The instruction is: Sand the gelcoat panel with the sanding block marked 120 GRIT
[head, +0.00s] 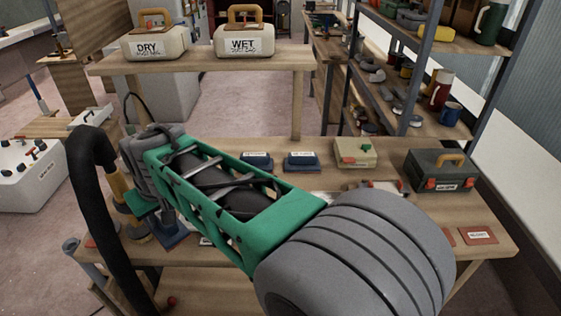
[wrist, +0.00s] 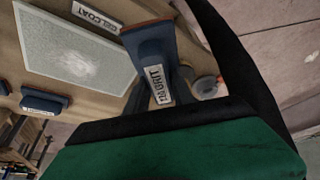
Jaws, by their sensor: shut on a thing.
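The sanding block (wrist: 150,48) is blue with a brown-orange edge. Its white label ends in GRIT, and the number looks like 120. My gripper (wrist: 158,85) is shut on this block in the wrist view. The gelcoat panel (wrist: 75,55) is a pale, light-framed rectangle left of the block, with a whitish smudge near its middle and a GELCOAT label (wrist: 97,16) beside it. The block is beside the panel in that picture; I cannot tell whether it touches the bench. In the head view my arm hides the panel.
Two other blue blocks (head: 257,160) (head: 301,161) lie on the bench (head: 380,150) beyond my arm. A beige box (head: 355,152) and a dark toolbox (head: 441,172) stand to their right. Containers marked DRY (head: 153,42) and WET (head: 243,41) stand on the rear table.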

